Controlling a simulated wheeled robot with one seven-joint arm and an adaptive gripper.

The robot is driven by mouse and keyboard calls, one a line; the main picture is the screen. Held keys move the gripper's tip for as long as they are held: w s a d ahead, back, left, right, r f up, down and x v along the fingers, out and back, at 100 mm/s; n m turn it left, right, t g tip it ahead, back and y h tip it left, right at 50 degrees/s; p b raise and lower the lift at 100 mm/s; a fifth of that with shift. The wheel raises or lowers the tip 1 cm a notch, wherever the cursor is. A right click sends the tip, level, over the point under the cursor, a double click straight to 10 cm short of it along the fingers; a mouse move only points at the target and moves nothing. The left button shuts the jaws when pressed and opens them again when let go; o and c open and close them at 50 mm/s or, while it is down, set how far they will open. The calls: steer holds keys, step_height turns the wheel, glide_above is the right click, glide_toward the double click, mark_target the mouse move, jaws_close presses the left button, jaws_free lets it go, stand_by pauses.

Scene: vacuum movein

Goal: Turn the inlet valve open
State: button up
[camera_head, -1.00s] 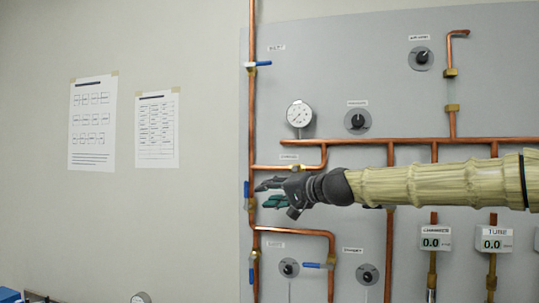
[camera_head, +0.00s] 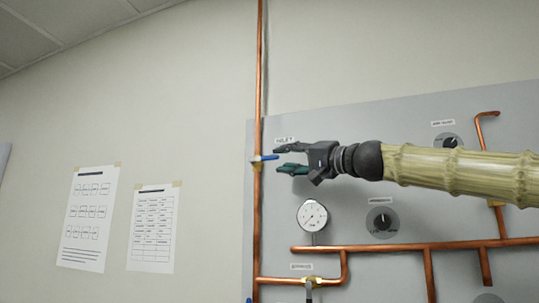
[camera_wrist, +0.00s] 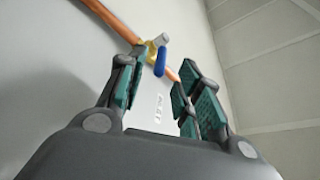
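The inlet valve (camera_head: 259,159) sits on the vertical copper pipe at the panel's left edge, under the "INLET" label. Its blue lever handle (camera_head: 268,157) points right, across the pipe. My gripper (camera_head: 280,159) is just right of the valve, with its two dark fingers apart above and below the handle's level. In the wrist view the blue handle (camera_wrist: 161,57) shows between the open fingertips (camera_wrist: 157,68), near their ends. I cannot tell whether either finger touches it.
A pressure gauge (camera_head: 312,215) and a round knob (camera_head: 381,219) are on the panel below my arm. A horizontal copper pipe (camera_head: 400,246) runs under them. Two paper sheets (camera_head: 88,219) hang on the wall at left.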

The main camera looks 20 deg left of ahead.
mark_target(275, 157)
steer(key=p+x, duration=0.2)
steer(key=x, duration=0.3)
steer(key=shift+s+r, duration=0.1)
steer(key=shift+r, duration=0.05)
steer(key=shift+w+a, duration=0.3)
steer(key=shift+a, duration=0.25)
jaws_close()
